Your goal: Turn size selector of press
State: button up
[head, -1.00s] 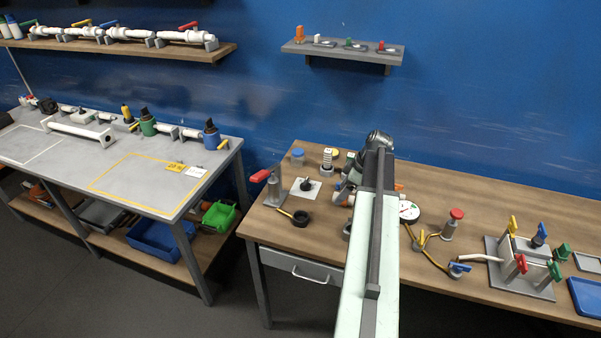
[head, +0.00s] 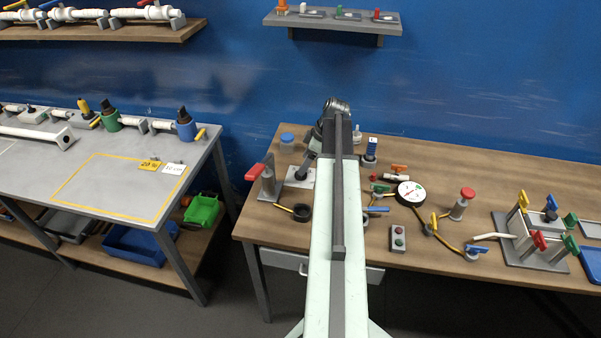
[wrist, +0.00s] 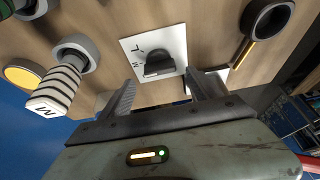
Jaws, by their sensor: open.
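The size selector (wrist: 163,65) is a dark knob on a white plate (wrist: 137,47) with letters such as L and M. In the wrist view it sits just ahead of my gripper (wrist: 163,92), between the lines of the two fingers. The fingers are apart with nothing held, and I see no clear contact with the knob.
A grey post with a red handle (head: 258,178) stands left of the plate. A black ring (head: 302,212) with a yellow handle lies in front. In the wrist view a striped cylinder marked M (wrist: 58,88) stands close left. A gauge (head: 411,193) and valves lie right.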

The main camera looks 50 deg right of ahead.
jog(key=b+x, duration=0.3)
jog(key=x, duration=0.2)
jog(key=shift+f+b, duration=0.1)
jog(key=shift+b, duration=0.2)
jog(key=c, duration=1.3)
jog(key=shift+d, duration=0.15)
jog(key=shift+c, duration=0.3)
